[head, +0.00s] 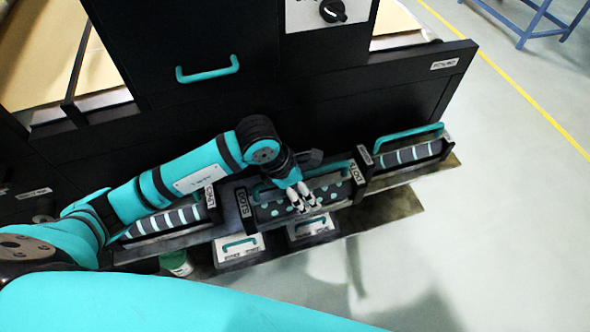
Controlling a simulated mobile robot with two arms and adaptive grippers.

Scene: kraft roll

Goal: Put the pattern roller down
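The dotted pattern roller (328,194), dark with teal dots and a teal handle (335,168), lies in the middle cradle of a rack on the front of the black machine. End plates with labels stand at both its ends. My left gripper (303,200) is over the middle of this roller, with its white-tipped fingers pointing down across the handle line. The fingers are close together with a small gap between the tips. The arm hides part of the handle, so I cannot tell whether they hold it. My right gripper is not in view.
A striped roller (168,220) lies in the left cradle and another striped roller (405,155) in the right one. White boxes with teal handles (240,247) and a green-white container (177,262) stand below. Grey floor (500,210) to the right is clear.

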